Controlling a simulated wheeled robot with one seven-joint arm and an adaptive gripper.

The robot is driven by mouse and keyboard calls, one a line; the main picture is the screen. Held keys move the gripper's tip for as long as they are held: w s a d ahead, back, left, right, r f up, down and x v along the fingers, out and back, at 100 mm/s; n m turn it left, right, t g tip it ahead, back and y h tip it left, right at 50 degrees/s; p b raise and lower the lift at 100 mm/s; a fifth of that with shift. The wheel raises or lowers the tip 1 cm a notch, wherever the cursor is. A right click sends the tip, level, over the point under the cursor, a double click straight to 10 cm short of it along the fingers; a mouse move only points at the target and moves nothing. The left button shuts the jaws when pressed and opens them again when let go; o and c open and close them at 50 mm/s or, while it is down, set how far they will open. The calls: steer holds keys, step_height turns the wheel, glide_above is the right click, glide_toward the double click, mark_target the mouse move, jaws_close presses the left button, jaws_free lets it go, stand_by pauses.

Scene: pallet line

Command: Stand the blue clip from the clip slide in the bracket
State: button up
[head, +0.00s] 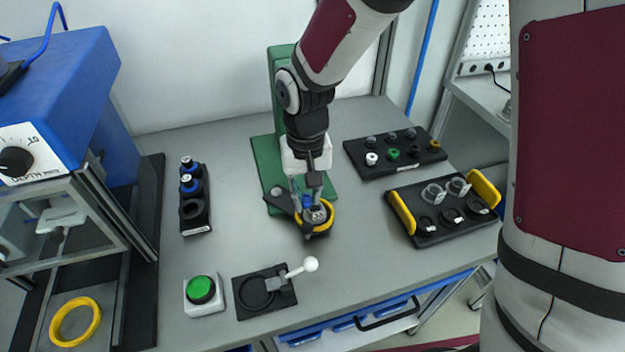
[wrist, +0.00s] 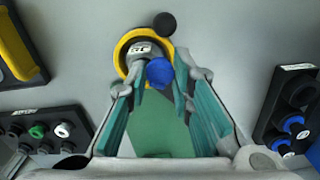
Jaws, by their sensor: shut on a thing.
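My gripper (head: 307,197) points down over the middle of the bench, in front of a green stand (head: 262,152). In the wrist view its teal-padded fingers (wrist: 161,80) are shut on a small round-ended blue piece, which I take for the blue clip (wrist: 159,72); a little blue also shows in the head view (head: 306,202). Just beyond it is a grey labelled part inside a yellow ring (wrist: 126,48), which may be the bracket; the ring also shows in the head view (head: 329,222). I cannot tell whether the clip touches it. The clip slide is not clearly identifiable.
A black rack (head: 195,215) with blue-ringed pieces stands left. A green button (head: 202,290) and a white-knobbed lever fixture (head: 262,306) are in front. A peg tray (head: 375,170) and a yellow-handled tray (head: 436,237) stand right. A blue machine (head: 75,80) is far left.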

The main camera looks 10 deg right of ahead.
mark_target(315, 208)
steer(key=shift+w+d+f, duration=0.15)
steer(key=shift+w+d, duration=0.8)
steer(key=shift+w, duration=0.2)
steer(key=shift+f, duration=1.8)
steer(key=o, duration=0.7)
steer(key=shift+o, duration=0.2)
